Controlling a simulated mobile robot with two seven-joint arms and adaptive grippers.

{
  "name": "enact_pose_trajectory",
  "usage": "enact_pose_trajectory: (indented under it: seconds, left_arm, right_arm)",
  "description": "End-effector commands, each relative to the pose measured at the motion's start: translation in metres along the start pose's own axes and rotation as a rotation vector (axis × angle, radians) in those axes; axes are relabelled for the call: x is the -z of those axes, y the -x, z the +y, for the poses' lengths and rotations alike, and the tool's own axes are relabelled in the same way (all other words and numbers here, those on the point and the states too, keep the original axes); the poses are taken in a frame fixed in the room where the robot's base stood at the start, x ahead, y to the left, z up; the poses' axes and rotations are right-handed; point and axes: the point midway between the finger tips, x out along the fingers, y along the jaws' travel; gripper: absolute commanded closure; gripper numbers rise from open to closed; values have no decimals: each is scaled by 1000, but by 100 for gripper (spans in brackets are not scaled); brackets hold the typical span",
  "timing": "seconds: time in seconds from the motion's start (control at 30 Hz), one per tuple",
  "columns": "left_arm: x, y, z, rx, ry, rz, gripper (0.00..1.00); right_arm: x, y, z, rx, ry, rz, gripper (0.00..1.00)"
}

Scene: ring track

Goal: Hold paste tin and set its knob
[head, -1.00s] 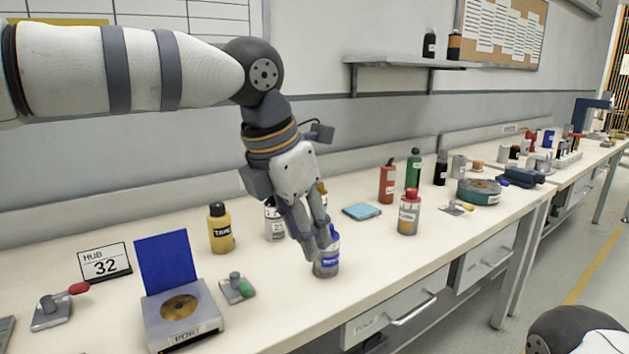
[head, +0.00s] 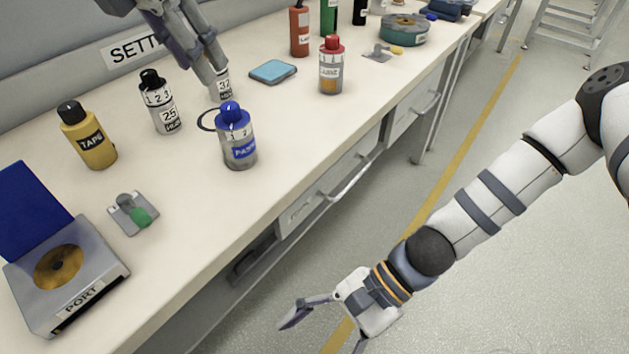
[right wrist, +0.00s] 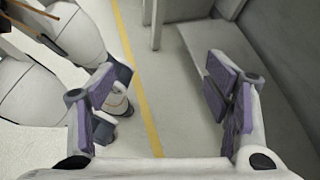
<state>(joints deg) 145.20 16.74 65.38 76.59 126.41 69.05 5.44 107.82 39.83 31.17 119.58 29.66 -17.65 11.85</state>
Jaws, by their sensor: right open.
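The paste tin (head: 240,150) stands upright on the bench near its front edge, grey with a blue label.
A PORT box (head: 95,265) and green-handled lever (head: 133,215) are at left. Drawer handles (head: 350,180) protrude below.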

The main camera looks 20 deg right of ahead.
Motion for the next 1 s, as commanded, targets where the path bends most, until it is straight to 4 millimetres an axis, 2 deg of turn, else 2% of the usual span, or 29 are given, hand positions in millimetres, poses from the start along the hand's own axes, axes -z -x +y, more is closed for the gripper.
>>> enact_pose_trajectory:
  seconds: [0.03, 0.1, 0.2, 0.27, 0.4, 0.47, 0.6, 0.73, 0.87, 1.0]
  left_arm:
    - [0, 0, 0, 0, 0, 0, 67]
    - [0, 0, 0, 0, 0, 0, 67]
    - [0, 0, 0, 0, 0, 0, 67]
    - [0, 0, 0, 0, 0, 0, 67]
    - [0, 0, 0, 0, 0, 0, 67]
    - [0, 0, 0, 0, 0, 0, 67]
    - [0, 0, 0, 0, 0, 1, 67]
    - [0, 0, 0, 0, 0, 0, 67]
    - [0, 0, 0, 0, 0, 0, 67]
    - [0, 0, 0, 0, 0, 0, 67]
  right_arm:
    - [-13, 17, -33, 92, -33, -72, 29]
    - [-34, 44, -73, 206, -68, -184, 29]
    - [-62, 92, -121, 353, -89, -333, 29]
    - [-76, 123, -143, 431, -91, -416, 29]
    - [-103, 196, -182, 601, -75, -588, 29]
    - [-106, 223, -198, 683, -86, -641, 29]
    - [-76, 198, -220, 752, -209, -569, 29]
    - [-55, 183, -228, 785, -288, -510, 29]
    - [-48, 175, -234, 796, -317, -486, 29]
    - [-56, 159, -252, 793, -319, -486, 29]
